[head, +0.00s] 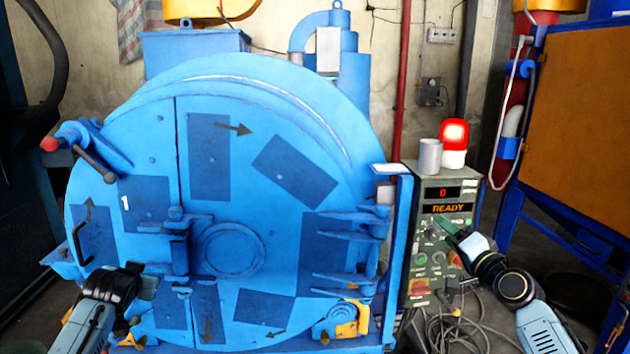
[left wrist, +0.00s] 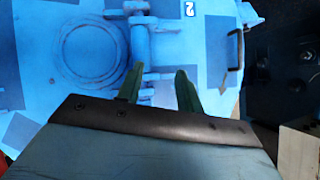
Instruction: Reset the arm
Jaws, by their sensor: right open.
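My right arm comes in from the lower right, and its gripper (head: 450,232) is at the front of the grey-green control box (head: 433,212), close to its knobs and buttons. It is open; I cannot tell whether it touches a control. The box shows a red 0 and the word READY. My left gripper (head: 148,283) is in front of the lower left of the big blue drum door (head: 240,205). In the left wrist view its two green fingers (left wrist: 160,88) stand apart with nothing between them, facing the blue door (left wrist: 215,45).
A lit red lamp (head: 454,140) and a grey cylinder (head: 429,157) stand on the control box. A lever with a red knob (head: 49,145) juts out at the door's upper left. Cables (head: 455,325) lie on the floor below the box. A blue-framed orange panel (head: 575,125) stands at the right.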

